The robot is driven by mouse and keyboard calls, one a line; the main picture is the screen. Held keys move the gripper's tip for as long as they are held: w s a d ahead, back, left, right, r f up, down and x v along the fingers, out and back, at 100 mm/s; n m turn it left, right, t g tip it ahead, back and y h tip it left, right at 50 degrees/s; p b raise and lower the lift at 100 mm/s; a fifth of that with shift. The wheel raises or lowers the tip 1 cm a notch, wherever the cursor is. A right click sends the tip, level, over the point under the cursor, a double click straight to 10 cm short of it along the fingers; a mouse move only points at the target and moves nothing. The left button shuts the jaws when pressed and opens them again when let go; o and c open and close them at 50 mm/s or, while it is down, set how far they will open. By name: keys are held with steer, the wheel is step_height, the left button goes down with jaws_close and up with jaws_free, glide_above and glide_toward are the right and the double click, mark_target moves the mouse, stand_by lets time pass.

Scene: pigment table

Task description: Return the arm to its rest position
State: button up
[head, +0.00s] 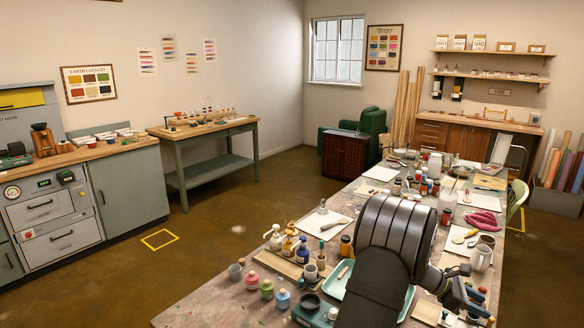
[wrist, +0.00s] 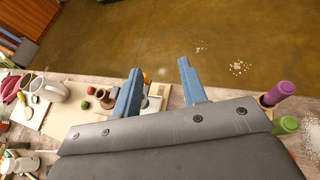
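My arm, with its dark grey padded links, reaches over the front right of the cluttered table (head: 200,305) in the head view. My gripper (head: 474,302) is low at the table's right edge there, and its fingertips are hard to make out. In the wrist view, the two blue fingers of my gripper (wrist: 160,68) stand wide apart. Nothing is held between them; floor and the table's edge show behind the gap.
A purple cylinder (wrist: 279,93) and a green one (wrist: 285,125) stand right of the fingers. A grey mug (wrist: 53,92) is to the left. Open floor (wrist: 230,45) lies beyond the edge.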

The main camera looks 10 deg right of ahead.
steer(key=d+r+m+y, duration=0.2)
steer(key=d+m+y, duration=0.3)
steer(key=y, duration=0.3)
steer(key=shift+w+d+r+y, duration=0.25)
steer(key=shift+d+y, duration=0.15)
steer(key=shift+d, duration=0.5)
steer(key=shift+c, duration=0.5)
